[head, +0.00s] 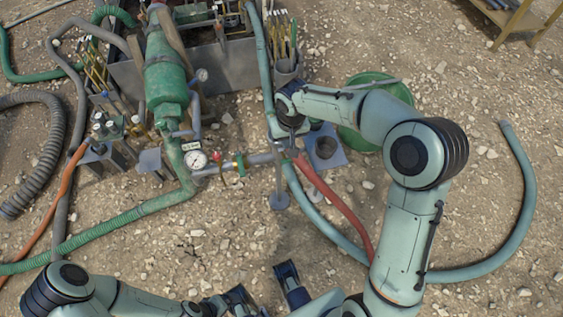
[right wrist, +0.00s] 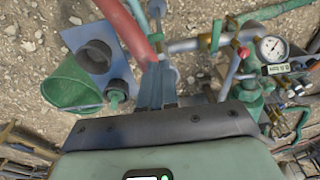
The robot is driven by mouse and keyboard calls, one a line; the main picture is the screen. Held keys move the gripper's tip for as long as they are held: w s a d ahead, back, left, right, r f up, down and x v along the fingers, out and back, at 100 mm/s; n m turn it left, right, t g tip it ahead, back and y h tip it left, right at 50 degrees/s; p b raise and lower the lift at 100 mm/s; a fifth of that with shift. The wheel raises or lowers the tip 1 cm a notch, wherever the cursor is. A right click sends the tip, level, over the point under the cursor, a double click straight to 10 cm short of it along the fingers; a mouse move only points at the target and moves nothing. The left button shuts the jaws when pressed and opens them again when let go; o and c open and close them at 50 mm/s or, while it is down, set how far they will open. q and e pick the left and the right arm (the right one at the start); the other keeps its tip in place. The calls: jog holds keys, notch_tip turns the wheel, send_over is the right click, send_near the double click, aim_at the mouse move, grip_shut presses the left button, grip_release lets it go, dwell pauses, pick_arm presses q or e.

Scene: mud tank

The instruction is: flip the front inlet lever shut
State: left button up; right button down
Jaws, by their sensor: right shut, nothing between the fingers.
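A grey pipe (head: 262,159) runs right from a round gauge (head: 197,159) to a junction with a red hose (head: 335,196). A grey stem with a round flat end (head: 279,200), which looks like the lever, sticks out from the pipe toward me. A small red handle (head: 222,166) is farther left on the pipe; it also shows in the right wrist view (right wrist: 244,52). My right gripper (head: 291,141) is shut and empty, just above the junction; its fingers (right wrist: 157,70) partly hide the pipe end. My left gripper is at the bottom edge, its jaws unclear.
A green bucket (head: 375,112) stands right of the junction beside a grey plate with a round opening (head: 326,152). A green pump body (head: 165,80) and cluttered tank are behind. Hoses cross the stony ground, including a pale blue one (head: 525,200). The front ground is mostly clear.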

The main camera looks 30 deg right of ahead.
aim_at(285, 160)
pick_arm(q)
jog(key=shift+f, duration=0.1)
pick_arm(e)
jog(key=shift+d+r, duration=0.3)
jog(key=shift+r, duration=0.2)
jog(key=f, duration=0.4)
jog(key=w+f+b, duration=0.1)
jog(key=f, duration=0.3)
jog(key=w+f+b, duration=0.1)
jog(key=f, duration=0.4)
jog(key=shift+d+f, duration=0.1)
jog(key=shift+d, duration=0.1)
pick_arm(q)
jog(key=shift+w+a+f+t, duration=0.15)
jog(key=shift+w+f, duration=0.2)
jog(key=shift+f, duration=0.2)
jog(key=shift+w+f+t, duration=0.15)
jog(key=shift+w+f, duration=0.2)
jog(key=shift+f, duration=0.2)
pick_arm(e)
jog(key=shift+f, duration=0.4)
